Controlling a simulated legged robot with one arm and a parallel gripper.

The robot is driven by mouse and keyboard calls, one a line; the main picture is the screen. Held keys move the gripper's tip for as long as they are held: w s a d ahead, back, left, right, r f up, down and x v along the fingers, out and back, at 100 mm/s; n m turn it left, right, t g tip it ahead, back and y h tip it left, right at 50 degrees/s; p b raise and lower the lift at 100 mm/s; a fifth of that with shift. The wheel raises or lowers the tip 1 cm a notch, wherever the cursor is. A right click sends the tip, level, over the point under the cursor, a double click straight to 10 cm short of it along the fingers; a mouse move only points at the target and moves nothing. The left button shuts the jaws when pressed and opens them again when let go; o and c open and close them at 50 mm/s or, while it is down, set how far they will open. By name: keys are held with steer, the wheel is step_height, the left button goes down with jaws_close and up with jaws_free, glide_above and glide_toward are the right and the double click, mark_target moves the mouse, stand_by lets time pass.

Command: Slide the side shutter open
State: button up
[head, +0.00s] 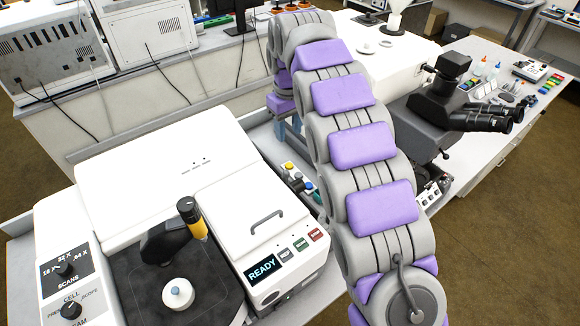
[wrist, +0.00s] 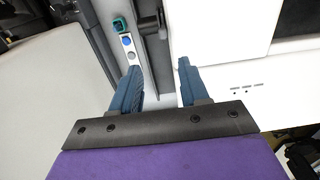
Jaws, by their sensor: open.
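The white instrument (head: 225,205) with a READY display stands at the left in the head view. Its white casing (wrist: 225,95) fills the right of the wrist view. I cannot pick out the side shutter for certain. A dark grey piece with a knob-like end (wrist: 150,25) shows beside the casing, beyond my fingertips. My gripper (wrist: 158,68) has its two blue fingers apart, with nothing between them. In the head view the gripper (head: 287,128) is at the far end of my purple-padded arm, partly hidden by it, behind the instrument's right side.
A strip of coloured buttons (head: 298,178) lies between the instrument and my arm; it also shows in the wrist view (wrist: 128,42), left of the dark piece. A dark binocular eyepiece unit (head: 455,105) stands at right. A sample stage (head: 165,290) is at front left.

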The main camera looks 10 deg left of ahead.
steer(key=b, duration=0.2)
glide_above(286, 171)
steer(key=f, duration=1)
steer(key=shift+a+f, duration=0.15)
steer(key=shift+a, duration=0.25)
steer(key=f, duration=0.2)
steer(key=d+f, duration=0.1)
steer(key=f, duration=0.1)
steer(key=shift+d+f, duration=0.2)
steer(key=shift+f, duration=0.35)
steer(key=shift+a+f, duration=0.1)
steer(key=shift+f, duration=0.1)
steer(key=shift+a+f, duration=0.15)
steer(key=shift+a, duration=0.3)
steer(key=shift+d, duration=0.35)
steer(key=c, duration=0.5)
steer(key=shift+a, duration=0.1)
jaws_close()
